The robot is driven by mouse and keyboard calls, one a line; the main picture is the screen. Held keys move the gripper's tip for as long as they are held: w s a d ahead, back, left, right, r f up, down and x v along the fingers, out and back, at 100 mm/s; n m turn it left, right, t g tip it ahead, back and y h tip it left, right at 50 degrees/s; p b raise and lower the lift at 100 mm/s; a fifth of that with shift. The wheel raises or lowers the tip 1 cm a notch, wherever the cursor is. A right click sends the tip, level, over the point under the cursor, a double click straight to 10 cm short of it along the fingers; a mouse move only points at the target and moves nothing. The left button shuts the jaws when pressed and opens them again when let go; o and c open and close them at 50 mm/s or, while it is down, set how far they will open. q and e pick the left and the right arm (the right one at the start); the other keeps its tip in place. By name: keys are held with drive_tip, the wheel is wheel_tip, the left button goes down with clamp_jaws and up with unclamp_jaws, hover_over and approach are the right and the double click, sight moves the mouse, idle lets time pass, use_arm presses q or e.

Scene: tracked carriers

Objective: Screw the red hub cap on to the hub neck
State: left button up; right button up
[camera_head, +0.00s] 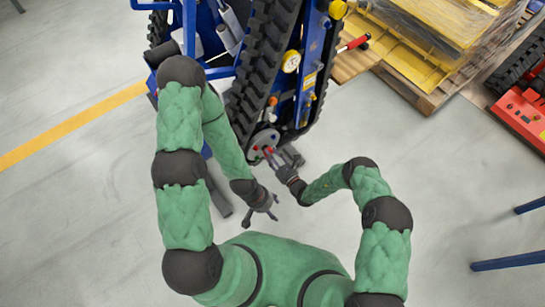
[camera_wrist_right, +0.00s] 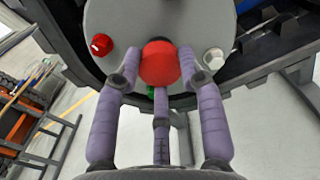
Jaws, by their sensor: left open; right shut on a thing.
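The red hub cap (camera_wrist_right: 160,62) is round and sits between the purple fingers of my right gripper (camera_wrist_right: 160,85), which is shut on it. The cap is in front of the lower middle of a grey round hub plate (camera_wrist_right: 195,22). A dark edge shows just above the cap; the hub neck is otherwise hidden behind it, so I cannot tell whether they touch. In the head view my right gripper (camera_head: 276,161) is at the hub plate (camera_head: 262,138) at the lower end of the track. My left gripper (camera_head: 262,212) is open and empty, lower and apart from the carrier.
A small red knob (camera_wrist_right: 101,45) and a silver bolt (camera_wrist_right: 214,58) flank the cap on the plate. The blue carrier with black tracks (camera_head: 262,60) stands ahead. A yellow pallet load (camera_head: 430,50) and a red machine (camera_head: 522,112) stand right.

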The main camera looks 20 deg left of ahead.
drive_tip(key=shift+w+a+b, duration=0.3)
drive_tip(key=shift+w+a, duration=0.1)
drive_tip(key=shift+a, duration=0.15)
drive_tip(key=o, duration=0.9)
drive_tip(key=v, duration=1.2)
drive_tip(key=shift+r, duration=0.1)
